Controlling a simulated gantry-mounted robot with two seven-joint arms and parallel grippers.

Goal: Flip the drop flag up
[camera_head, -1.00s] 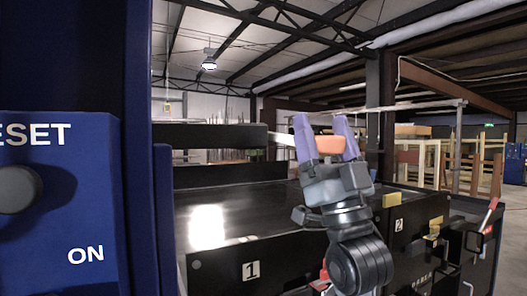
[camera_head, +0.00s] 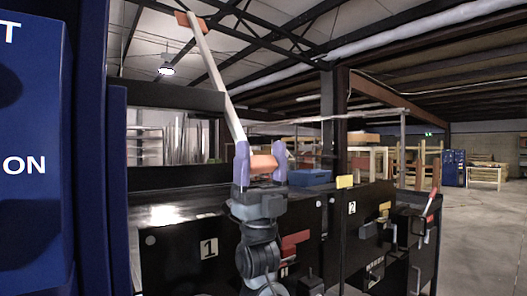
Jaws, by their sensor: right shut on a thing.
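A long pale bar (camera_head: 218,80) with an orange-red end piece (camera_head: 182,19) slants steeply up and to the left; it appears to be the drop flag. Its lower end reaches my right gripper (camera_head: 261,161). The gripper's two purple fingers point up and are shut on an orange piece (camera_head: 264,164), which seems to belong to the bar. The joint between bar and orange piece is partly hidden by the left finger. My left gripper is not in view.
A black conveyor housing (camera_head: 180,245) marked 1 and 2 stands below and behind the gripper. It carries a red part (camera_head: 296,240), yellow parts (camera_head: 345,181) and a red-handled lever (camera_head: 431,203). A blue control box (camera_head: 35,170) fills the left edge. Open floor lies at right.

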